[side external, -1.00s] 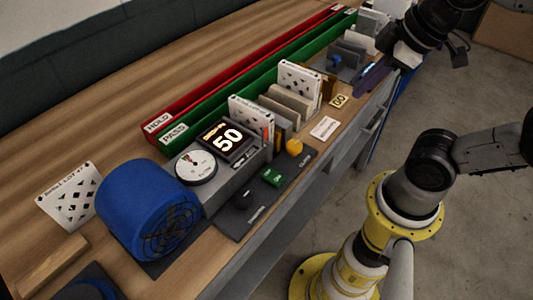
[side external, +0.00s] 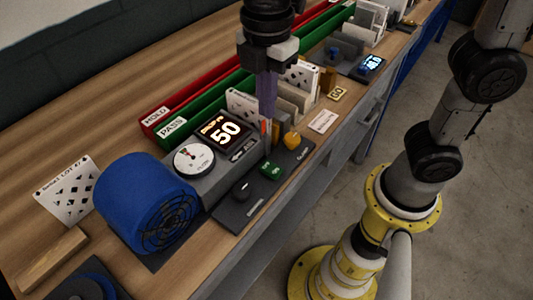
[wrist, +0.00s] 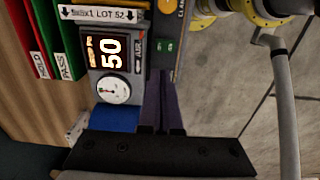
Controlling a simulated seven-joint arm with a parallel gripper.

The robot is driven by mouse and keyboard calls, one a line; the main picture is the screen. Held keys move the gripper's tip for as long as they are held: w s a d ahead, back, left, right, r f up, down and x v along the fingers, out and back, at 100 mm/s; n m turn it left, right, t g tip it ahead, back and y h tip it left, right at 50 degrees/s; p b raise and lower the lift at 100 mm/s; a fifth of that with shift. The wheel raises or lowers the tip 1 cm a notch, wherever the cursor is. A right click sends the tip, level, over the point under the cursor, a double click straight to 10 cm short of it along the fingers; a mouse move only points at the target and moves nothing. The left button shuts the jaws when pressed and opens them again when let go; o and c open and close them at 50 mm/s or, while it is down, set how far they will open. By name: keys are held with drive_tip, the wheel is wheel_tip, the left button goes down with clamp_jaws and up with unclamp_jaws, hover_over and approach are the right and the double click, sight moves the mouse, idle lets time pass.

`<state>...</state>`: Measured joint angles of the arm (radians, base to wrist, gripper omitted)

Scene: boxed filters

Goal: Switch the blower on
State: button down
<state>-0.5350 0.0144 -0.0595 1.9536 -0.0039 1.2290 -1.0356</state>
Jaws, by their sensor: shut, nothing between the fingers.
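The blue blower (side external: 148,200), a drum with a dark fan grille, stands at the left of the bench; part of it shows in the wrist view (wrist: 115,118). A dark control panel (side external: 228,217) lies along the bench's front edge. It carries a black knob (side external: 241,189), a green switch (side external: 271,170) and a yellow knob (side external: 291,139). The green switch also shows in the wrist view (wrist: 165,46). I cannot read the switch's position. My gripper (side external: 267,148) points down with its purple fingers together and empty, above the panel near the green switch.
A grey box with a dial (side external: 193,158) and a display reading 50 (side external: 222,130) stands behind the panel. Red (side external: 190,100) and green (side external: 205,112) trays run along the back. Filter cards stand beside my gripper. A card (side external: 66,190) leans left of the blower.

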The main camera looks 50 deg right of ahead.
sight(268, 166)
idle(0.3)
wheel_tip(268, 166, down, 14)
drive_tip(key=shift+f, duration=0.1)
idle(0.5)
drive_tip(key=shift+w+f, duration=0.15)
drive_tip(key=shift+g, duration=0.3)
drive_tip(key=shift+s, duration=0.2)
